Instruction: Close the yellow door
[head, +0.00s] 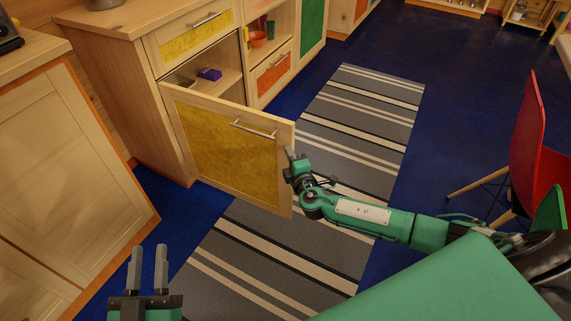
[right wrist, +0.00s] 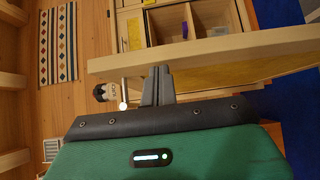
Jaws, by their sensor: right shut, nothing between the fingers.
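The yellow door (head: 228,155) is a wooden frame with a yellow panel and a metal bar handle (head: 253,129). It stands open, swung out from the wooden cabinet (head: 110,60), so the shelf inside shows. In the right wrist view the door's pale edge (right wrist: 220,50) runs across just beyond the fingers. My right gripper (head: 290,155) is at the door's free edge, right of the handle; its fingers are shut and empty in the right wrist view (right wrist: 157,72). I cannot tell if they touch the door. My left gripper (head: 148,252) is open and empty, low at the left.
A purple box (head: 209,74) is on the shelf inside the cabinet. A yellow drawer front (head: 195,38) is above the opening. A striped rug (head: 372,112) lies under the door on the blue floor. A red chair (head: 530,140) stands at the right.

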